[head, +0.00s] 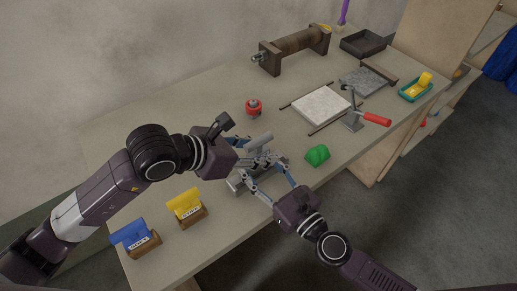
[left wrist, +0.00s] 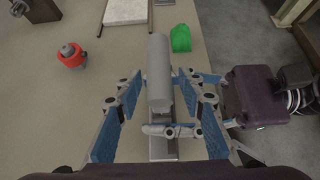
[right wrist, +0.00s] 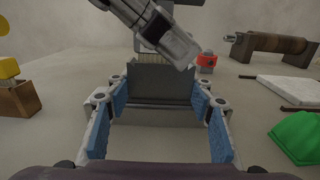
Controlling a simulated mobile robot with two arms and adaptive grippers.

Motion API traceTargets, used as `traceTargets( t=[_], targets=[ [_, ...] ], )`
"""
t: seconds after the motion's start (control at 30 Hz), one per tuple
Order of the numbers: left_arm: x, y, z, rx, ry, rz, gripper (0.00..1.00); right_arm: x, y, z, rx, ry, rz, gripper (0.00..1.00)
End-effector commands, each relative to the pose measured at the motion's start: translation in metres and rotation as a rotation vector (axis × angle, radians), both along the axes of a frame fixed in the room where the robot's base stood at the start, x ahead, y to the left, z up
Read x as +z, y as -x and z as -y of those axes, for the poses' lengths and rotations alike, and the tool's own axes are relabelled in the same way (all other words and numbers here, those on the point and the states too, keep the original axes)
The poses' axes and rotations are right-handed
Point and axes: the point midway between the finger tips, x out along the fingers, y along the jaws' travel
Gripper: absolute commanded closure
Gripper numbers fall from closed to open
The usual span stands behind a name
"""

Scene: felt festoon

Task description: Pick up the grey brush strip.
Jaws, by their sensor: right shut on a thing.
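A grey piece that I take for the grey brush strip (right wrist: 160,82) stands between my right gripper's blue pads (right wrist: 160,115) in the right wrist view. The pads sit at its two ends, and the right gripper is shut on it. In the head view the right gripper (head: 268,188) reaches in from the lower right, and the fingers largely hide the strip. My left gripper (left wrist: 158,95) is open, its fingers apart on either side. A smooth grey cylinder (left wrist: 158,70) lies ahead between them; it also shows in the head view (head: 259,138).
Yellow (head: 185,203) and blue (head: 130,234) pieces stand in labelled wooden blocks at the front left. A green lump (head: 317,155) lies right of the grippers, and a red round item (head: 253,106) behind them. A pale slab (head: 321,106) and red-handled tool (head: 374,118) are farther right.

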Motion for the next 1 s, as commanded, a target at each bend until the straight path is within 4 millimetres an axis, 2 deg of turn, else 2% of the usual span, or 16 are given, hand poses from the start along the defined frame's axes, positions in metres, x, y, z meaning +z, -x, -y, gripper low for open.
traceTargets(
  t=[0.13,0.47,0.77,0.87,1.0],
  targets=[
    [0.0,0.0,0.0,-0.001,0.0,0.001,0.64,0.0,0.0,0.0,0.0,-0.001,-0.001,0.77],
    [0.001,0.0,0.0,0.001,0.0,0.001,1.0,0.0,0.0,0.0,0.0,0.0,0.0,0.77],
    [0.004,0.0,0.0,0.0,0.002,0.003,1.0,0.0,0.0,0.0,0.0,0.0,0.0,0.77],
    [0.015,-0.001,0.0,0.0,0.003,0.008,1.0,0.0,0.0,0.0,-0.001,0.001,-0.001,0.77],
    [0.042,-0.001,0.001,-0.001,0.003,0.01,1.0,0.0,0.0,0.0,0.0,0.001,-0.001,0.77]
  ],
)
